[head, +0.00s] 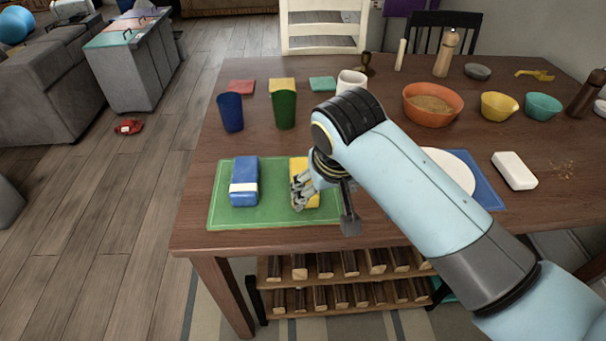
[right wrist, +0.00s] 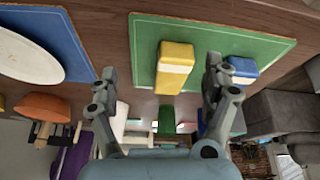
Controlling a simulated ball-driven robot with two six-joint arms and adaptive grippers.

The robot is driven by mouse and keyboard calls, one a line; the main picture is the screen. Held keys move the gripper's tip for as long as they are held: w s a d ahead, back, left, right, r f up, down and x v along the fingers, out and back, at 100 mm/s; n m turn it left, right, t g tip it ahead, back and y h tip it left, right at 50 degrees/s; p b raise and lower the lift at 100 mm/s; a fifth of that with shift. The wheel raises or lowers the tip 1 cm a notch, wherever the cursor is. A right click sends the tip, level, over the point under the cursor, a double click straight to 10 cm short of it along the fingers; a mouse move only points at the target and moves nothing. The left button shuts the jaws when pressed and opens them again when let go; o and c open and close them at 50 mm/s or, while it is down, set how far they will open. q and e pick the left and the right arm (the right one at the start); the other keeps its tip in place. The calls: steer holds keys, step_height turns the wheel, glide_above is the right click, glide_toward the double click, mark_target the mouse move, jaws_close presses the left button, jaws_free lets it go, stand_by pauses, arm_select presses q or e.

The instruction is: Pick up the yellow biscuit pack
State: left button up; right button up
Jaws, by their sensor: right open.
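The yellow biscuit pack (head: 312,200) lies on the green mat (head: 262,215), right of a blue pack (head: 244,170) with a white band. My right gripper (head: 302,190) is over the yellow pack and hides part of it. In the right wrist view, the yellow pack (right wrist: 175,57) shows a white band and appears between the two spread fingers of the right gripper (right wrist: 160,75). The fingers are open with gaps on both sides; I cannot tell whether they reach down beside the pack. The blue pack (right wrist: 241,67) is just beyond the right finger there. My left gripper is not in view.
A blue cup (head: 231,112) and a green cup (head: 284,109) stand behind the mat. A white plate (head: 455,170) on a blue mat (head: 487,196) is to the right, partly behind my arm. A white block (head: 514,171) and several bowls are farther right.

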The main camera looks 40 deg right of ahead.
steer(key=shift+m, duration=0.9)
steer(key=w, duration=0.2)
steer(key=w+f, duration=0.1)
steer(key=w, duration=0.1)
steer(key=w+f, duration=0.1)
steer(key=w, duration=0.1)
steer(key=shift+w+d, duration=0.1)
steer(key=shift+w, duration=0.3)
steer(key=shift+b+x, duration=0.4)
steer(key=shift+x, duration=2.8)
steer(key=shift+s+d, duration=0.15)
steer(key=c, duration=1.3)
steer(key=shift+c, duration=0.2)
steer(key=shift+r, duration=0.2)
